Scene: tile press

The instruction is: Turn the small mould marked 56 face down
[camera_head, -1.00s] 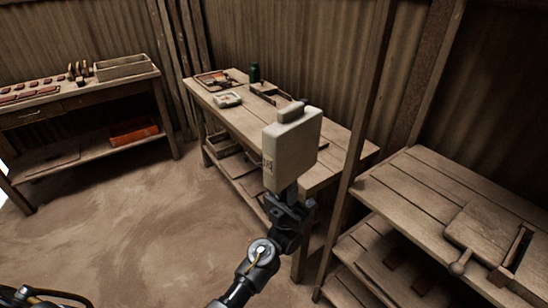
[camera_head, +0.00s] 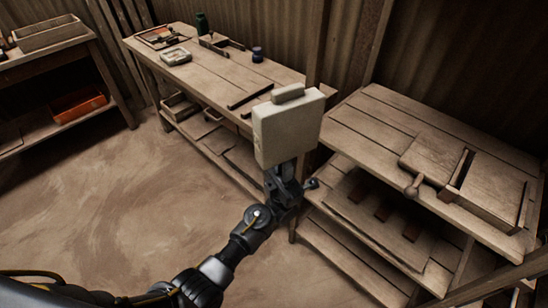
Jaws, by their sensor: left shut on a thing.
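My left gripper (camera_head: 283,180) is shut on the lower edge of a pale, thick, square mould (camera_head: 287,132) and holds it up in the air. The mould stands upright on edge, with a rounded bar (camera_head: 288,93) on its top edge. A broad plain face is turned towards me. I cannot read a number on it, and its far side is hidden. In the picture it overlaps the near end of the middle workbench (camera_head: 225,75). A small pale square piece (camera_head: 175,56) with a recessed top lies on that workbench. My right gripper is not in view.
On the right, a lower bench (camera_head: 365,120) carries a wooden board with a knobbed handle (camera_head: 417,185). A wooden post (camera_head: 372,45) rises between the benches. A dark bottle (camera_head: 257,54) and bars lie on the middle workbench. The floor at left is clear.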

